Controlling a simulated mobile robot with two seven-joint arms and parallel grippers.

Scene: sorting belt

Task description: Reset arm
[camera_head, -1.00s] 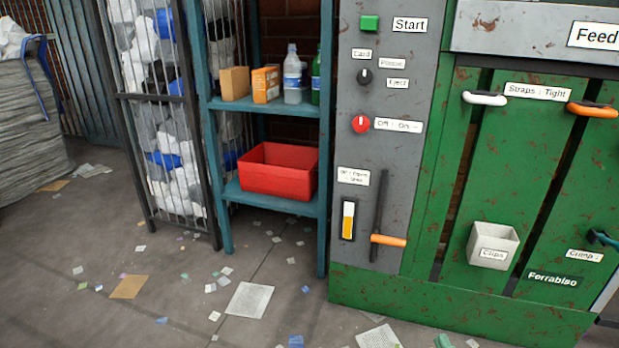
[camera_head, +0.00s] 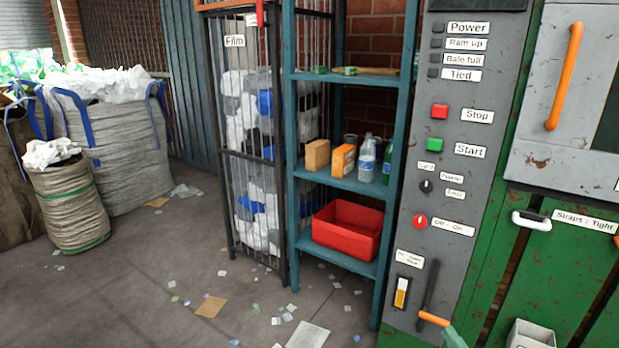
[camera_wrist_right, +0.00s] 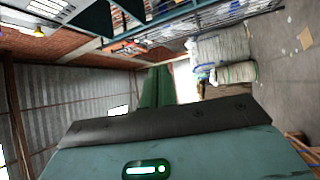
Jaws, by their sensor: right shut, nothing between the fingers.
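Only a small teal piece of my right gripper (camera_head: 455,338) shows at the bottom edge of the head view, just below the machine's orange-tipped lever (camera_head: 433,318). I cannot tell whether they touch. The gripper is shut and empty. The right wrist view shows a teal casing of mine with a lit strip across its lower part, and the hall appears turned on its side. My left gripper is in neither view.
A grey control panel (camera_head: 466,190) and green baler door (camera_head: 560,265) stand at right. A teal shelf (camera_head: 335,180) holds a red bin (camera_head: 347,228), boxes and bottles. A caged rack (camera_head: 250,155) and full sacks (camera_head: 115,135) stand left. Scraps litter the open floor.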

